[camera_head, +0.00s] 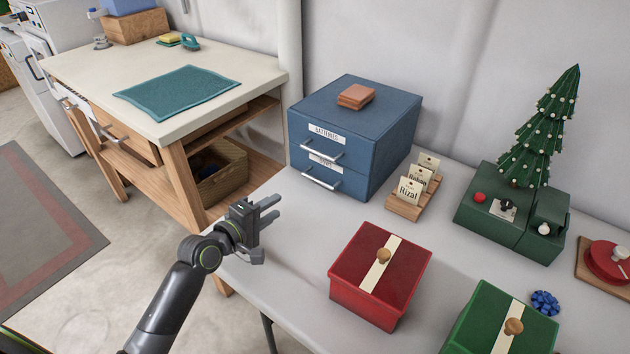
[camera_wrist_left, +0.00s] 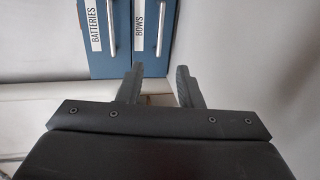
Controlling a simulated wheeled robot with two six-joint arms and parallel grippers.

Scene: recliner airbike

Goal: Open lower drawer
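A blue two-drawer cabinet (camera_head: 385,148) stands on the grey table. Its upper drawer is labelled BATTERIES and has a silver bar handle (camera_head: 322,150). The lower drawer (camera_head: 346,186) has its own silver handle (camera_head: 320,180) and a label partly hidden by the upper handle. Both drawers look shut. In the left wrist view the lower drawer's label reads BOWS (camera_wrist_left: 140,32), beside its handle (camera_wrist_left: 165,28). My left gripper (camera_head: 268,210) is open and empty, in front of and apart from the lower handle. In the left wrist view its fingers (camera_wrist_left: 158,88) are spread. My right gripper is not visible.
A card holder (camera_head: 411,205), red box (camera_head: 378,280), green box (camera_head: 485,325) and small tree (camera_head: 540,130) stand to the right. A wooden workbench (camera_head: 175,150) is at left. The tabletop before the cabinet is clear.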

